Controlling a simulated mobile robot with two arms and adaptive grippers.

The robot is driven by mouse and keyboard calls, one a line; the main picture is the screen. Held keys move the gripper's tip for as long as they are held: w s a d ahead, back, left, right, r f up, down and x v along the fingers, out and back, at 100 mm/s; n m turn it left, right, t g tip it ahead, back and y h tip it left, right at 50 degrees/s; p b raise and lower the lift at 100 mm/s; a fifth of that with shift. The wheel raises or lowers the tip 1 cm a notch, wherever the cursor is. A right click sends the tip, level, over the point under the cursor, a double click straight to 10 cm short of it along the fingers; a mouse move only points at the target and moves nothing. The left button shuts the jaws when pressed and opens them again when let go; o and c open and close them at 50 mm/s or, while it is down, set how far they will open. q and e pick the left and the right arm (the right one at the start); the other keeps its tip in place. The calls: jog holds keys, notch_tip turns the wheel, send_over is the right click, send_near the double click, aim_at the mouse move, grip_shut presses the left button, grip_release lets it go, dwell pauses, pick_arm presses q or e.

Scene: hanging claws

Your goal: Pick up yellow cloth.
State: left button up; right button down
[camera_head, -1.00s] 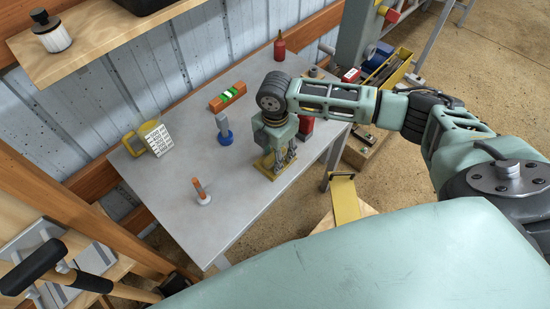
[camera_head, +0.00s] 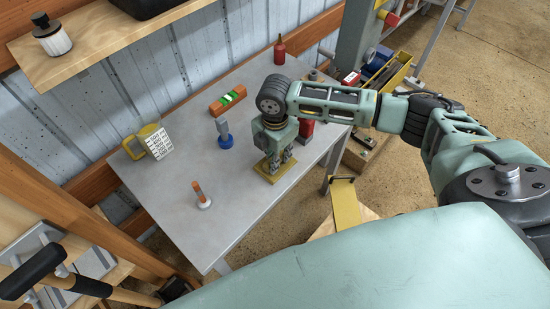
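The yellow cloth (camera_head: 262,175) lies flat on the right part of the grey table, near its right edge. My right gripper (camera_head: 281,163) points down from above onto the cloth, with its fingertips at or just above the cloth's surface. Its two fingers look apart. The gripper hides the cloth's back and middle, and I cannot tell whether the fingers touch it. My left gripper is not in view.
On the grey table (camera_head: 240,215) stand an orange-tipped tool (camera_head: 202,196), a blue-based item (camera_head: 224,137), a yellow mug (camera_head: 153,137), a white grid-like block (camera_head: 159,143), an orange level (camera_head: 227,99) and a red bottle (camera_head: 280,50). A red item (camera_head: 305,130) is close behind the gripper. The table's front is clear.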

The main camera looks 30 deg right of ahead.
jog(key=r, duration=0.4)
jog(key=shift+s+d+r+b, duration=0.15)
jog(key=shift+s+d+b, duration=0.05)
jog(key=shift+s+b, duration=0.15)
jog(key=s+d+r, duration=0.4)
jog(key=s+r, duration=0.2)
jog(key=s, duration=0.4)
jog(key=shift+d+r+b, duration=0.2)
jog(key=shift+r+b, duration=0.1)
jog(key=shift+b, duration=0.05)
